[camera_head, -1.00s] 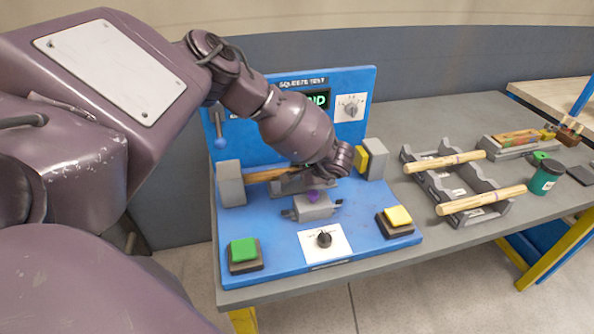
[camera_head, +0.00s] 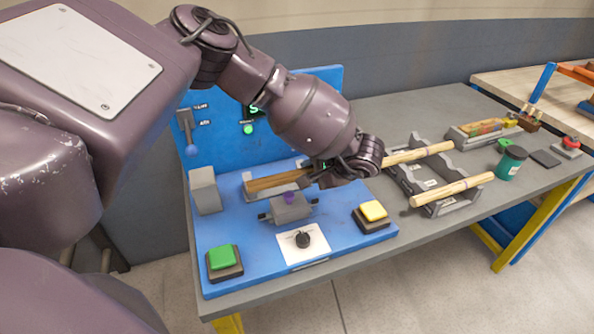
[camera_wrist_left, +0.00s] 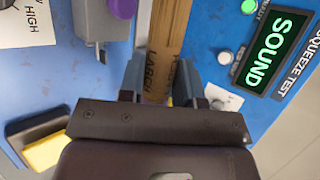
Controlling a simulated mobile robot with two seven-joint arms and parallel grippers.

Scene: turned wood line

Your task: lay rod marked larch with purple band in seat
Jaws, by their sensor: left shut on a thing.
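My left gripper (camera_head: 330,176) is shut on a brown wooden rod (camera_head: 272,183) over the blue squeeze-test machine. In the left wrist view the gripper (camera_wrist_left: 160,82) grips across the rod (camera_wrist_left: 168,28), and LARCH is readable on its face. No purple band shows on the visible part. The rod's left end stands clear of the grey block (camera_head: 205,190); its other end is hidden by the gripper. A grey rack (camera_head: 437,207) of notched seats stands to the right, with two pale rods (camera_head: 418,153) (camera_head: 452,189) lying across it. The right gripper is not in view.
The machine panel has a green button (camera_head: 222,257), a yellow button (camera_head: 373,211), a black knob (camera_head: 303,239) and a purple-topped grey unit (camera_head: 290,209). Its screen (camera_wrist_left: 272,50) reads SOUND. A green jar (camera_head: 511,163) and a tray (camera_head: 480,131) stand beyond the rack.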

